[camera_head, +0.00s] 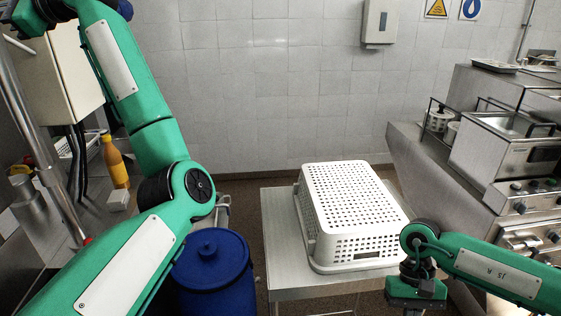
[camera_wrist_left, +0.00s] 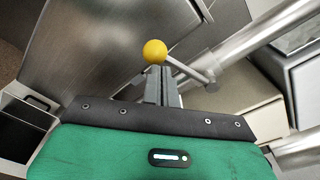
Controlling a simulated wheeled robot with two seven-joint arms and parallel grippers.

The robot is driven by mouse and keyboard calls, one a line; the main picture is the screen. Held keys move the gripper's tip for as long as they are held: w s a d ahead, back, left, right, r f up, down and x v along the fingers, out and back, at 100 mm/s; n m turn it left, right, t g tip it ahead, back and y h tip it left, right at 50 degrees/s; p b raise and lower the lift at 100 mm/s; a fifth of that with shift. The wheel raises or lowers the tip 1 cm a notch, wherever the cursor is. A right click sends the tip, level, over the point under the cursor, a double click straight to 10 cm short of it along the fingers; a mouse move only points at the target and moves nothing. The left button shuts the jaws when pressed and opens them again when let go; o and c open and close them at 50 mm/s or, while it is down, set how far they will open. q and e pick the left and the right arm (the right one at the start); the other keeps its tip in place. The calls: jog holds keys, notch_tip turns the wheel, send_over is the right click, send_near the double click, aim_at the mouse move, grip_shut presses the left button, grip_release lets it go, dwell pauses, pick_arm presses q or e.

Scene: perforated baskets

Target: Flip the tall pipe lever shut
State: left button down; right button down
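The lever's yellow ball knob (camera_wrist_left: 154,50) shows in the left wrist view on a thin metal rod (camera_wrist_left: 190,73). The rod slants to the right toward a tall metal pipe (camera_wrist_left: 250,42). My left gripper (camera_wrist_left: 162,72) has its fingers together, with the knob at or just beyond their tips. I cannot tell whether they touch. In the head view the tall pipe (camera_head: 40,140) stands at the left. My left arm reaches up past it, with its end at the top left corner. My right wrist is at the bottom right, with its fingers out of frame.
An upturned white perforated basket (camera_head: 350,205) lies on a metal table (camera_head: 280,235). A blue lidded barrel (camera_head: 212,265) stands under my left arm. An orange bottle (camera_head: 115,162) is on the left counter, below a beige cabinet (camera_head: 60,80). Steel kitchen equipment (camera_head: 510,150) fills the right.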

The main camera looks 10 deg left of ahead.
pick_arm(q)
jog(key=shift+s+a+r+m, duration=0.1)
jog(key=shift+s+r+m, duration=0.3)
jog(key=shift+r, duration=0.4)
pick_arm(e)
jog(key=shift+s, duration=0.15)
pick_arm(q)
jog(key=shift+r, duration=0.1)
